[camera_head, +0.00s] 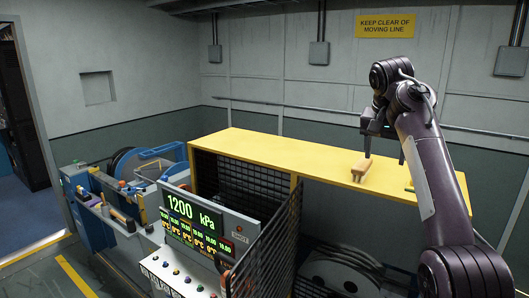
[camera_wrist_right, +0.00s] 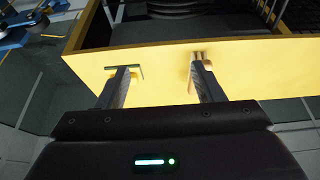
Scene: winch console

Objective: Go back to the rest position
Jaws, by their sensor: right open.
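My right arm comes in from the right in the head view. Its right gripper (camera_head: 385,157) points down over the right half of the yellow shelf top (camera_head: 270,150). The two fingers are spread apart with nothing between them, and they also show in the right wrist view (camera_wrist_right: 161,72). A small wooden block (camera_head: 361,170) lies on the shelf just below one finger. I cannot tell whether the finger touches it. A small green item (camera_head: 409,188) lies farther right, partly hidden by my arm. My left gripper is not in view.
The winch console (camera_head: 207,228) with a lit screen reading 1200 kPa stands below the shelf, beside a black mesh guard (camera_head: 272,262). Blue machinery (camera_head: 95,215) stands at the left. A cable drum (camera_head: 345,268) sits under the shelf. The left floor is clear.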

